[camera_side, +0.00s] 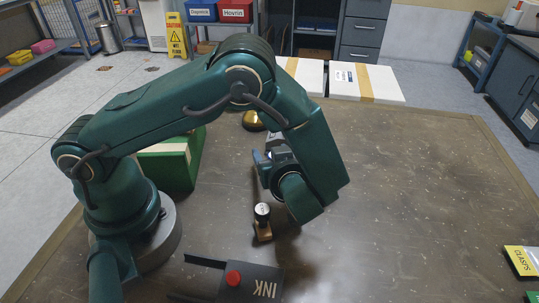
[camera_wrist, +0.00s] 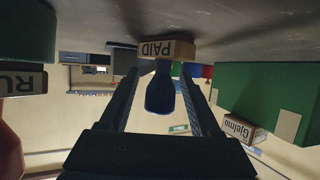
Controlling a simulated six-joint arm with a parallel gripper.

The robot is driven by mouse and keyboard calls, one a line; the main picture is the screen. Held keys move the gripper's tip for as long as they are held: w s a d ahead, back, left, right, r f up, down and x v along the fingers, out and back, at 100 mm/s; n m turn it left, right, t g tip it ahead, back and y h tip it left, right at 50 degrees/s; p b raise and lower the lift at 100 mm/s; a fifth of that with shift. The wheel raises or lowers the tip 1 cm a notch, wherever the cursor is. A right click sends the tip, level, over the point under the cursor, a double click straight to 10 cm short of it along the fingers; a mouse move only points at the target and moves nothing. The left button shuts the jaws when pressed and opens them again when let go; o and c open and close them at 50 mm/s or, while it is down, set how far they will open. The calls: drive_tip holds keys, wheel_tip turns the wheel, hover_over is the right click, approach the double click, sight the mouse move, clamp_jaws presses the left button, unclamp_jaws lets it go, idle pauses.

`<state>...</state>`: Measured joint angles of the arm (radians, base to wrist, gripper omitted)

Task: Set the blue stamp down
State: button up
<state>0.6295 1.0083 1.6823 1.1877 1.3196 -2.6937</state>
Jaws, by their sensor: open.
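The blue stamp (camera_wrist: 161,92) has a blue handle and a pale wooden block marked PAID. In the wrist view, which is upside down, its block appears to rest on the table. My gripper (camera_wrist: 165,80) is open, with one finger on each side of the blue handle. In the side view my gripper (camera_side: 263,166) is low over the table, and a small blue part there is mostly hidden behind it. I cannot tell whether either finger touches the handle.
A stamp with a dark, white-topped handle (camera_side: 262,212) stands close in front of my gripper. A green box (camera_side: 172,170) stands left, white cartons (camera_side: 345,82) behind. The table's right is mostly clear.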

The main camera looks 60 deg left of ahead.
drive_tip(key=shift+r, duration=0.2)
drive_tip(key=v, duration=1.1)
drive_tip(key=shift+s+d+r, duration=0.15)
drive_tip(key=shift+s+d, duration=0.05)
drive_tip(key=shift+d, duration=0.05)
drive_tip(key=shift+a+r, duration=0.1)
drive_tip(key=shift+r, duration=0.1)
drive_tip(key=s+a+r+m+h, duration=0.5)
drive_tip(key=s+r+m+h, duration=0.4)
drive_tip(key=m+h, duration=0.3)
drive_tip(key=shift+m+t+h, duration=0.3)
drive_tip(key=shift+m, duration=0.5)
